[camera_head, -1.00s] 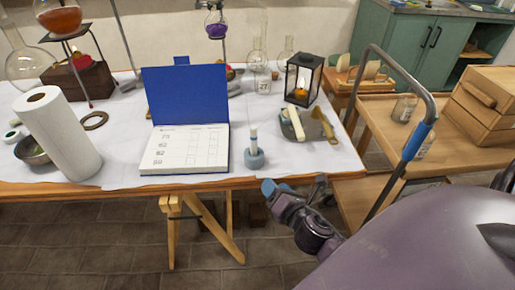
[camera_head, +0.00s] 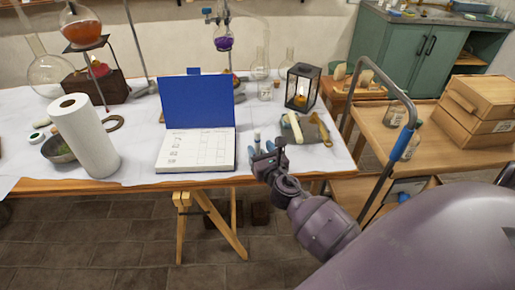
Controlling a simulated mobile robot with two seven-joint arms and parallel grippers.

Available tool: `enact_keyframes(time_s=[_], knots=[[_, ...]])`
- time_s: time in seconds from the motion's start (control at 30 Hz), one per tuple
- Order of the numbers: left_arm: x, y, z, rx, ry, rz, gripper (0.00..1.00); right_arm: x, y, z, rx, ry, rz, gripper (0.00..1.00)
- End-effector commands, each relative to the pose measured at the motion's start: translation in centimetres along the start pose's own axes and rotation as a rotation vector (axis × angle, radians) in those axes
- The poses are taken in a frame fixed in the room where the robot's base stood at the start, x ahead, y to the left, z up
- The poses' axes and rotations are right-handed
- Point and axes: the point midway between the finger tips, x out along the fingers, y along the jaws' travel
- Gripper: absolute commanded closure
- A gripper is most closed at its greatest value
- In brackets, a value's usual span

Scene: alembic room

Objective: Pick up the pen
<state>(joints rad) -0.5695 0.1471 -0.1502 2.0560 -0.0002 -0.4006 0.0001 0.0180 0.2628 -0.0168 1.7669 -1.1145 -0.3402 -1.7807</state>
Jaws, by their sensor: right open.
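The pen (camera_head: 257,137) is a small white upright stick near the front edge of the white-covered table (camera_head: 215,178). Only its upper part shows. Its lower part and its holder are mostly hidden behind my right gripper (camera_head: 266,156). The right gripper is open, with blue-tipped fingers pointing up in the picture toward the pen. I cannot tell whether the fingers touch it or are on both sides of it. My left gripper is out of view.
An open blue notebook (camera_head: 197,150) lies left of the pen. A grey tray with a pale block (camera_head: 295,128) and a lantern (camera_head: 301,88) stand to the right. A paper towel roll (camera_head: 85,136) is at the left. A wooden cart (camera_head: 440,150) with a metal handle stands at the right.

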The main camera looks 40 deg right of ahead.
Motion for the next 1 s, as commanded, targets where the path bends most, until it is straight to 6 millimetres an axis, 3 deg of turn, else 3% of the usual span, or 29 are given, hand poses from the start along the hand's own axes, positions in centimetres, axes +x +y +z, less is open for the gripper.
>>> enact_keyframes(time_s=[0.17,0.5,0.8,0.83,1.0], knots=[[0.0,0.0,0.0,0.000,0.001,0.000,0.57,1.1,-0.1,0.2,0.000,-0.002,0.000,0.49],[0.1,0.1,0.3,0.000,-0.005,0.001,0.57,5.1,-0.5,0.4,0.000,0.000,-0.001,0.49],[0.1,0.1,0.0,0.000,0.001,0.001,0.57,5.5,-0.5,0.4,0.000,0.000,-0.001,0.49],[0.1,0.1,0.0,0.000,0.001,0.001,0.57,5.5,-0.5,0.5,0.000,0.000,-0.001,0.51],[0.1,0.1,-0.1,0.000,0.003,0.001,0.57,5.5,-0.5,0.4,0.001,0.000,-0.001,0.77]])
